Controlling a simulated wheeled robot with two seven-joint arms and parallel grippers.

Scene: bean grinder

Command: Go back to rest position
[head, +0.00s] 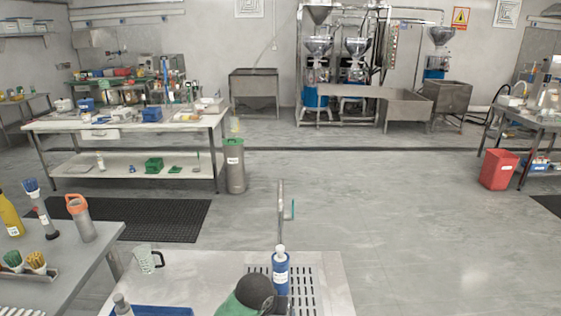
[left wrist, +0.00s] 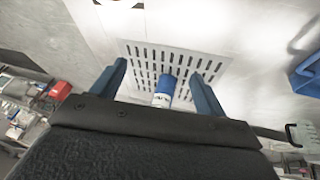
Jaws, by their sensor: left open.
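My left gripper (left wrist: 158,70) is open in the left wrist view, with its two blue fingers wide apart and no object gripped. A blue bottle with a white label (left wrist: 165,88) shows between the fingers, on or over the slotted plate; I cannot tell how far it is from the fingertips. In the head view the bottle (head: 281,272) is upright with a white top. Left of it is a dark rounded shape with green, likely part of my arm, hiding some of the plate. My right gripper is in neither view.
The slotted plate (head: 305,281) is set in the near table (head: 200,277). A thin metal post (head: 281,215) rises behind the bottle. A clear measuring jug (head: 146,260) stands left, and a blue tray (head: 165,311) lies at the bottom edge. The floor beyond is open.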

